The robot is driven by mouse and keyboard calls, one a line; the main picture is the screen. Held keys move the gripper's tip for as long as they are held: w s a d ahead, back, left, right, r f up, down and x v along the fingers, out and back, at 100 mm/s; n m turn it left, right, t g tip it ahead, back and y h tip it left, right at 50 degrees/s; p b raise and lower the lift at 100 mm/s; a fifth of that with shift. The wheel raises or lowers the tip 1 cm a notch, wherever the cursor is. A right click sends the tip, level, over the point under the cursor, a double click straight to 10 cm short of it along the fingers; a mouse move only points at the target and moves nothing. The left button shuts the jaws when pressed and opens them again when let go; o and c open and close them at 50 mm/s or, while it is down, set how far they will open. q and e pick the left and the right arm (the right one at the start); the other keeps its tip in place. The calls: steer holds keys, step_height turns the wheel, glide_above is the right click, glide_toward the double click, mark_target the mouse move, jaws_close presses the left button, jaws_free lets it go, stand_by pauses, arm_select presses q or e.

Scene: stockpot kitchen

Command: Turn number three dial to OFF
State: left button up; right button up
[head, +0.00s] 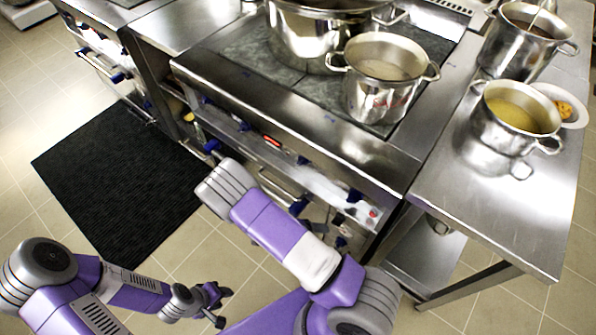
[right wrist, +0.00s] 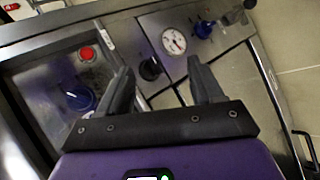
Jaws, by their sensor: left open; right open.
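I cannot read any number, so I cannot tell which is number three. In the right wrist view my right gripper (right wrist: 160,88) is open and empty, facing the panel. A black knob (right wrist: 150,68) shows between its fingers, beside the left one. A large blue dial (right wrist: 78,95) is left of the fingers, and a smaller blue dial (right wrist: 205,28) is beyond the right one. My left gripper (head: 220,303) is open and empty above the floor, away from the stove.
A red button (right wrist: 87,53) and a round white gauge (right wrist: 173,42) are on the panel. Steel pots (head: 383,80) stand on the stove top, and another pot (head: 515,115) on the right-hand steel table (head: 490,215). A black mat (head: 120,180) lies on the open floor.

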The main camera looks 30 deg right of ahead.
steer(key=w+r+t+h+b, duration=0.1)
steer(key=w+r+t+h, duration=0.45)
steer(key=w, duration=0.45)
steer(key=t+h+b, duration=0.1)
steer(key=t, duration=0.3)
glide_toward(299, 164)
steer(key=d, duration=0.2)
steer(key=shift+m, duration=0.4)
steer(key=x, duration=0.2)
steer(key=b+x, duration=0.1)
steer(key=x, duration=0.4)
steer(key=shift+w+b, duration=0.3)
steer(key=shift+b, duration=0.1)
steer(key=shift+c, duration=0.5)
steer(key=c, duration=0.9)
